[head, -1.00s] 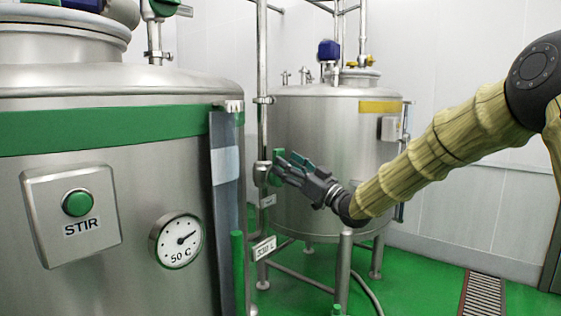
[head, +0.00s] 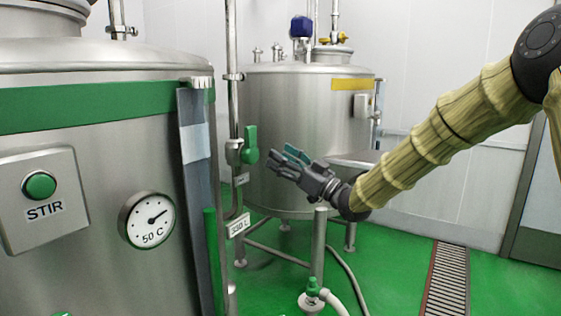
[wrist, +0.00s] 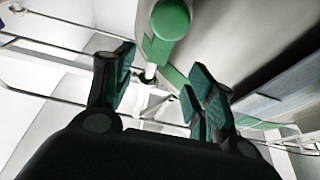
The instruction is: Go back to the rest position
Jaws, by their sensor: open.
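My gripper (head: 285,162) is open and empty in the middle of the head view. It points left and slightly up at the end of my yellow-sleeved arm. A green valve handle (head: 251,144) on the vertical pipe is just left of the fingertips, with a small gap that shows between them. In the wrist view the open fingers (wrist: 160,85) show with nothing held between them. A green rounded part (wrist: 171,20) shows beyond them at the top, against a metal surface.
A large steel tank (head: 100,160) with a green STIR button (head: 39,186) and a dial (head: 147,220) fills the left. A second tank (head: 290,110) stands behind my gripper. A small green valve with a hose (head: 313,290) is low in front. Open green floor lies right, with a drain grate (head: 446,280).

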